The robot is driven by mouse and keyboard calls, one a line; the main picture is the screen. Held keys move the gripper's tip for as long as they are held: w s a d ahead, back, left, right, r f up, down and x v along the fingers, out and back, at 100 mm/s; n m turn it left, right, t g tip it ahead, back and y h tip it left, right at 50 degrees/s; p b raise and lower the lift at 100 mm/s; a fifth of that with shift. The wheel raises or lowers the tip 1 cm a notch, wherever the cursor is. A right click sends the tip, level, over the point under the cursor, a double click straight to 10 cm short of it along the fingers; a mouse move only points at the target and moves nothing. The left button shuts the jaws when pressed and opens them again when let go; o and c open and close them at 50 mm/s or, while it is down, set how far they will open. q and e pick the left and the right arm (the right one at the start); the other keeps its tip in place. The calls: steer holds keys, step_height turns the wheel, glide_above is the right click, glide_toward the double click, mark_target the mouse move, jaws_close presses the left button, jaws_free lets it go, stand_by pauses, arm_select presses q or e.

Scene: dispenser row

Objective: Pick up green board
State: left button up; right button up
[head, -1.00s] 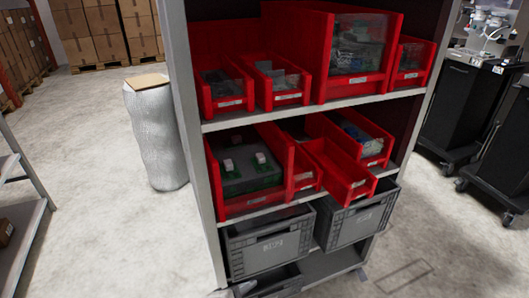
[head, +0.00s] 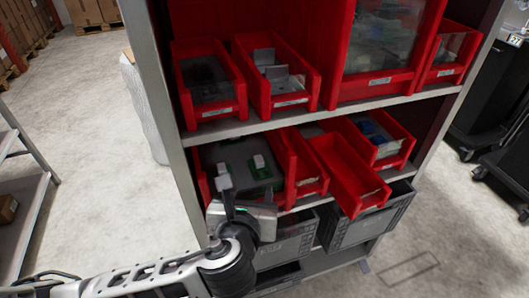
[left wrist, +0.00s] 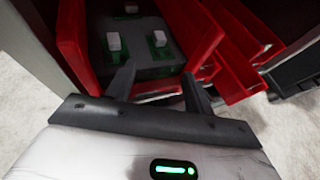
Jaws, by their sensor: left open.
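Green boards with white blocks on them sit in a dark tray inside a large red bin on the middle shelf. In the head view one green board (head: 262,172) shows at the right side of the bin (head: 288,178); another is partly hidden behind my left gripper (head: 228,196). In the left wrist view a green board (left wrist: 158,50) lies just beyond and between the fingertips (left wrist: 158,74), with another green board (left wrist: 113,50) to its left. My left gripper is open and empty at the front of the bin. My right gripper is not in view.
Smaller red bins (head: 350,172) stand right of the large bin, one jutting out over the shelf edge. The upper shelf (head: 290,122) with more red bins is close above. Grey crates (head: 362,222) are below.

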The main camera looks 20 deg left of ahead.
arm_select(q)
glide_toward(258, 164)
steer(key=x, duration=0.3)
steer(key=shift+f, duration=0.3)
steer(key=shift+r+b+x, duration=0.15)
steer(key=shift+b+x, duration=0.05)
steer(key=shift+x, duration=1.4)
steer(key=shift+r+b+x, duration=0.2)
steer(key=shift+x, duration=1.4)
steer(key=shift+w, duration=0.1)
jaws_close()
